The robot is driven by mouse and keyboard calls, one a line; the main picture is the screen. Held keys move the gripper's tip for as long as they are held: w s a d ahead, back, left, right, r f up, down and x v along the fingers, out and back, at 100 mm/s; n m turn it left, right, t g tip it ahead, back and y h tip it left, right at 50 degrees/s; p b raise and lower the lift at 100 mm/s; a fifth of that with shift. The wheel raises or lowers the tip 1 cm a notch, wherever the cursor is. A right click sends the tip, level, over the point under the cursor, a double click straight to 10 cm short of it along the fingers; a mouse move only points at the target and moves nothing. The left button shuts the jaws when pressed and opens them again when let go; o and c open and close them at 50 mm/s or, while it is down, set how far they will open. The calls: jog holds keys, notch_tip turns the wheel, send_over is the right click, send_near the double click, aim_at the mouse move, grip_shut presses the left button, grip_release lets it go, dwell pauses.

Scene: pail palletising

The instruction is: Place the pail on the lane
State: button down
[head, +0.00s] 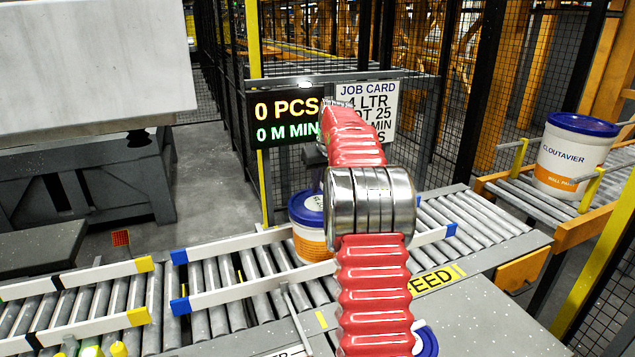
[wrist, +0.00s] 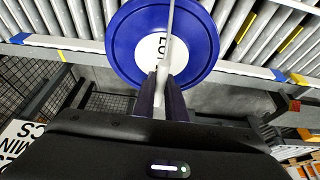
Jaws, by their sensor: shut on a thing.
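The pail (head: 308,243), white with a blue lid and an orange band, is over the roller lane (head: 255,262), between its white guide rails, partly hidden behind my red arm. Whether its base touches the rollers cannot be told. The wrist view looks down on its blue lid (wrist: 125,50) with a white label. My gripper (wrist: 161,82) is shut on the pail's pale handle, above the lid. In the head view my arm hides most of the gripper.
Another blue-lidded pail (head: 569,158) stands on a side conveyor at right. White rails with blue and yellow ends (head: 225,245) flank the lane. A display board (head: 285,118) and a job card (head: 372,105) hang on mesh fencing behind. A blue-and-white round edge (head: 428,342) shows beside my arm.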

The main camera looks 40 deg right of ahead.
aim_at(320, 203)
jog(key=shift+r, duration=0.15)
jog(key=shift+f, duration=1.85)
jog(key=c, duration=2.2)
grip_release()
jog(key=shift+f, duration=0.2)
jog(key=o, duration=0.4)
jog(key=shift+r, duration=0.1)
jog(key=v, duration=1.2)
